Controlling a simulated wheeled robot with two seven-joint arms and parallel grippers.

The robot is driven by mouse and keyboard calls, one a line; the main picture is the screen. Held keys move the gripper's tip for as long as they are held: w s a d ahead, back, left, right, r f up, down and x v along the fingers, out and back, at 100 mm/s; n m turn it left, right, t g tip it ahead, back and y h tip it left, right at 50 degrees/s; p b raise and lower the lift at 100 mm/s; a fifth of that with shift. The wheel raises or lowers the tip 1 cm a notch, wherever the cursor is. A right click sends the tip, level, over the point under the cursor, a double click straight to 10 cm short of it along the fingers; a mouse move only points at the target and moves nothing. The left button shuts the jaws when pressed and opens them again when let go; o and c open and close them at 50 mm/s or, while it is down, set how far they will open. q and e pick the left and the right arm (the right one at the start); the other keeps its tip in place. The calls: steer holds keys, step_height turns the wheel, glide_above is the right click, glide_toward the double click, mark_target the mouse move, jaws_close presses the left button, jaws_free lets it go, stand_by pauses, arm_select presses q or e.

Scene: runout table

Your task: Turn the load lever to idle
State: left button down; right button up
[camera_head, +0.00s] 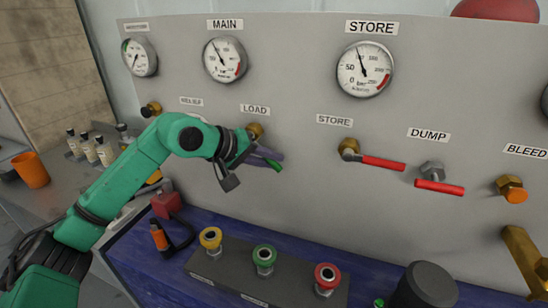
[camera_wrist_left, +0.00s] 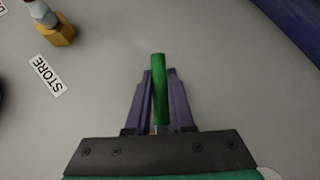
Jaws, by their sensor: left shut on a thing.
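The load lever has a green handle (camera_head: 274,165) and a brass valve body (camera_head: 255,131) under the LOAD label (camera_head: 255,109) on the grey panel. The handle points right and slightly down in the head view. My left gripper (camera_head: 268,156) is shut on the green handle, which also shows between its purple fingers (camera_wrist_left: 159,90) in the left wrist view. The handle's free end sticks out past the fingertips. My arm and gripper hide part of the lever near its pivot. My right gripper is not in view.
The red-handled store lever (camera_head: 382,163) and dump lever (camera_head: 440,187) are to the right. Yellow, green and red knobs (camera_head: 264,257) stand on a box below, with a dark cylinder (camera_head: 425,285) to their right. Bottles (camera_head: 88,149) and an orange cup (camera_head: 31,170) are at left.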

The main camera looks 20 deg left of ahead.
arm_select(q)
steer(key=a+f+m+y+p, duration=0.1)
steer(key=a+f+m+y, duration=0.2)
steer(key=y, duration=0.5)
steer(key=shift+w+a+m+p, duration=0.15)
steer(key=shift+a+m+p, duration=0.35)
steer(key=shift+a, duration=0.7)
steer(key=c, duration=0.8)
jaws_free()
steer(key=shift+a+r, duration=0.1)
steer(key=shift+r, duration=0.1)
steer(key=b+v, duration=0.3)
steer(key=v, duration=1.1)
steer(key=shift+r, duration=0.15)
